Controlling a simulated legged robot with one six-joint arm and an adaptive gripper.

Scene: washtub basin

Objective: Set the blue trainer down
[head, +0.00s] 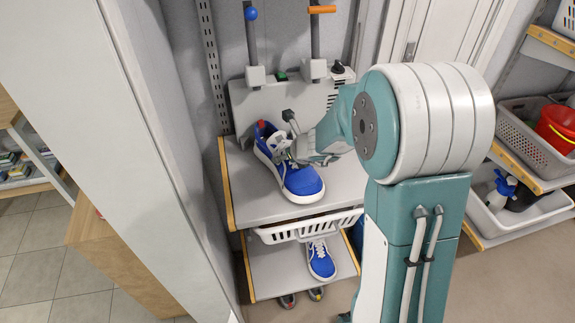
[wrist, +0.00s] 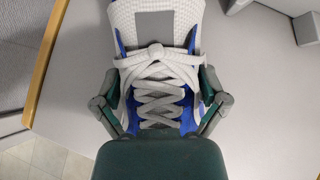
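A blue trainer (head: 302,184) with a white sole and grey laces is at the grey upper shelf (head: 250,205), toe toward the front. It also shows in the wrist view (wrist: 160,95), laces up, between my fingers. My gripper (head: 284,150) reaches in from the right, with one finger on each side of the trainer's lace area. In the wrist view the fingers (wrist: 158,78) press against both sides, so it looks shut on the trainer. I cannot tell whether the sole touches the shelf. A second blue trainer (head: 321,262) sits on the lower shelf.
A white basket (head: 307,228) hangs under the upper shelf. A grey panel with two upright levers, one blue-tipped (head: 251,14), one orange-tipped (head: 322,9), stands behind. A tall pale wall (head: 120,120) rises left. Racks with crates (head: 525,135) stand right.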

